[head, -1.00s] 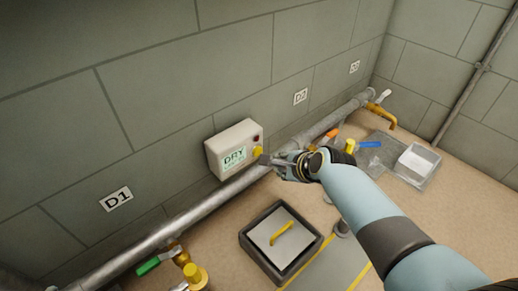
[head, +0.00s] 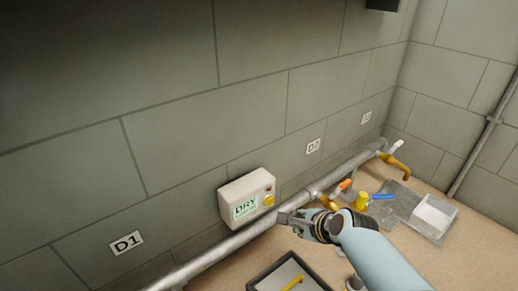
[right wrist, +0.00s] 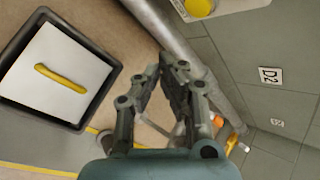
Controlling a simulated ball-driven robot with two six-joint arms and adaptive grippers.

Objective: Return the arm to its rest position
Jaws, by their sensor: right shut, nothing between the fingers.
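My right arm reaches in from the lower right of the head view. Its gripper (head: 287,218) is shut and empty, in front of the pipe and just below the white control box (head: 247,198) with a DRY display and a yellow button. In the right wrist view the gripper (right wrist: 170,72) points along the grey pipe, with the box's yellow button (right wrist: 201,7) at the top edge. The gripper appears apart from the box. My left gripper is not in view.
A grey pipe (head: 215,257) runs along the wall. A black-rimmed tray (head: 262,277) holds a yellow bar (head: 292,283). Labels D1, D2 and D3 mark the wall.

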